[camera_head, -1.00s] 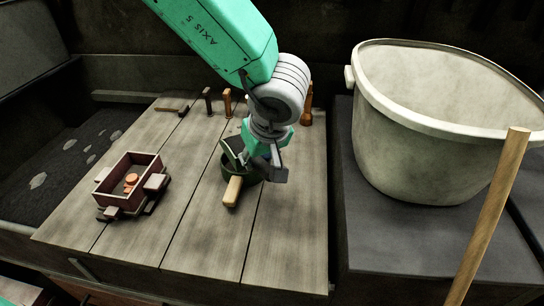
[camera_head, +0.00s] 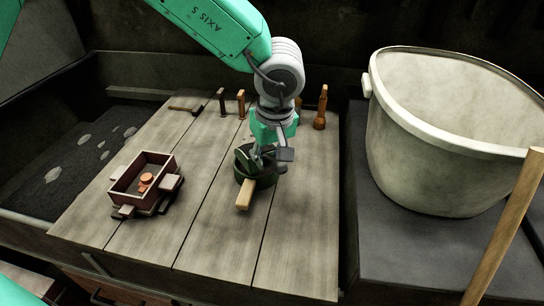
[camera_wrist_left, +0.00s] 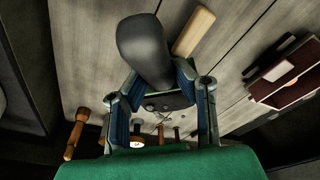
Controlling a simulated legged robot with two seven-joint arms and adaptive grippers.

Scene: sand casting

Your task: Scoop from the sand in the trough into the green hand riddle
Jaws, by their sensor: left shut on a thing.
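My left gripper (camera_head: 270,155) hangs over the middle of the bench. In the left wrist view the left gripper (camera_wrist_left: 160,85) is shut on a dark grey, rounded scoop (camera_wrist_left: 143,45). The green hand riddle (camera_head: 247,178) sits on the planks below the gripper, its pale wooden handle pointing toward the front. In the wrist view the riddle's handle (camera_wrist_left: 195,30) shows beside the scoop, and its body is hidden. The scoop is at or just above the riddle; contact cannot be told. The trough (camera_head: 25,218) at the left holds dark sand (camera_head: 75,160) with pale patches. My right gripper is not in view.
A brown moulding box (camera_head: 143,182) with a small orange piece inside stands left of the riddle. Several wooden-handled tools, including an orange-brown one (camera_head: 321,110), stand along the bench's back. A big pale bucket (camera_head: 420,150) stands right. The front planks are clear.

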